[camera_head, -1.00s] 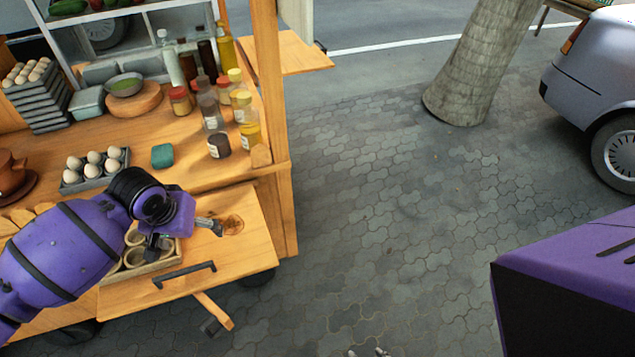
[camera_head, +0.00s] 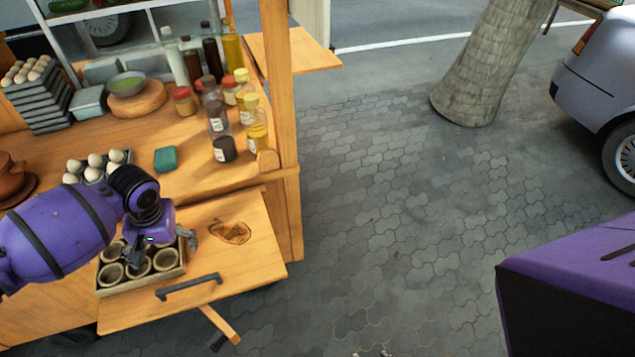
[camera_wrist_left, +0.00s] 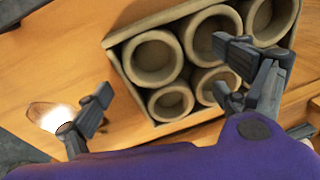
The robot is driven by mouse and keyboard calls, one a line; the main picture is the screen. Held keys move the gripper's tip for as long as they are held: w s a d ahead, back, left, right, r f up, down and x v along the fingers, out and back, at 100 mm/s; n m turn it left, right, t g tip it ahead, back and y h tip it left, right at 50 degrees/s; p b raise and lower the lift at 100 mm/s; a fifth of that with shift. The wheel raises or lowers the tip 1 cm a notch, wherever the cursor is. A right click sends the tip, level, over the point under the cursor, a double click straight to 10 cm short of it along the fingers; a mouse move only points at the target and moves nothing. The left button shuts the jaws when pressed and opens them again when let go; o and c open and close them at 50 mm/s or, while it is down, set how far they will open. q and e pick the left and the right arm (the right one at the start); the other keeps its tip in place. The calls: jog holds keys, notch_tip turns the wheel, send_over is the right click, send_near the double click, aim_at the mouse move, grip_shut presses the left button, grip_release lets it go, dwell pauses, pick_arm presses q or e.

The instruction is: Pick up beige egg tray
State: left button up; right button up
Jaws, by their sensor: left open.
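The beige egg tray (camera_head: 155,281) is a box with several round, empty-looking cups. It lies on the pulled-out wooden drawer top of the stall. My left gripper (camera_head: 165,252) is open over the tray's right part and hides its back side in the head view. In the left wrist view the open left gripper (camera_wrist_left: 162,82) has one finger over the cups of the tray (camera_wrist_left: 153,62) and the other beyond its edge, over bare wood. I cannot tell whether either finger touches it. Only tiny grey tips, perhaps my right gripper (camera_head: 371,354), show at the bottom edge.
The drawer has a black handle (camera_head: 188,287) in front and bare wood (camera_head: 240,262) right of the tray. On the counter behind stand a grey egg tray with eggs (camera_head: 95,175), a teal block (camera_head: 166,159) and several bottles (camera_head: 217,122). A wooden post (camera_head: 276,80) rises at right.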

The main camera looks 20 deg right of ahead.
pick_arm(q)
jog(key=c, duration=1.4)
jog(key=shift+r, duration=0.1)
